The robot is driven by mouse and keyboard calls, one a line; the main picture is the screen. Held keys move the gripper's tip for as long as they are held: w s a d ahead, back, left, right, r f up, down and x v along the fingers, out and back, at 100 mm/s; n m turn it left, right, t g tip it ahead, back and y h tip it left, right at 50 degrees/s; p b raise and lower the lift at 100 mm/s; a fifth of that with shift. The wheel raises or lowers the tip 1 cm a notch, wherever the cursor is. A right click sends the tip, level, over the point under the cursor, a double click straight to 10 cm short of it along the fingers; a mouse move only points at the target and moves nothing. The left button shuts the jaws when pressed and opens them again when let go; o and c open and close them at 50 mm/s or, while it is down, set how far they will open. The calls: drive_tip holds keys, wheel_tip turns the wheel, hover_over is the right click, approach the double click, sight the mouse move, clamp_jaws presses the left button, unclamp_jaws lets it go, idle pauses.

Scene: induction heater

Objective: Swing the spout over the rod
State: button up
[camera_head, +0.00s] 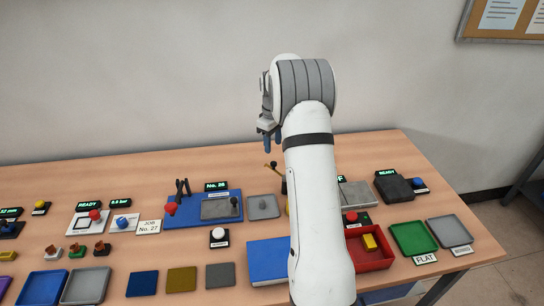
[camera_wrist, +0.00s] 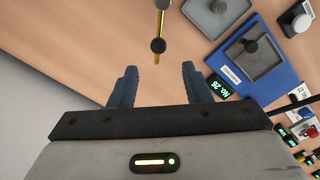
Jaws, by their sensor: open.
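A thin brass bar with a black ball knob, which looks like the spout (camera_wrist: 160,27), lies just ahead of my gripper (camera_wrist: 159,72) in the wrist view. Its knob is roughly centred between the fingers but beyond their tips, apart from them. In the head view the spout (camera_head: 268,166) shows as a small brass and black piece left of my arm. My gripper (camera_head: 272,142) is above and behind it, with blue fingers pointing down. The fingers are apart with nothing between them. I cannot make out the rod for certain; my arm hides part of the bench there.
A blue base with a grey plate and knob (camera_head: 218,208) and a grey tray with a knob (camera_head: 263,207) stand left of the spout. A red tray (camera_head: 372,262), a green tray (camera_head: 414,238) and a black box (camera_head: 394,187) are to the right. The bench behind is bare.

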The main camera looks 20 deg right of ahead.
sight(274, 162)
wheel_tip(274, 162, down, 8)
drive_tip(key=shift+d+f+p, duration=0.1)
drive_tip(key=shift+p, duration=0.6)
clamp_jaws()
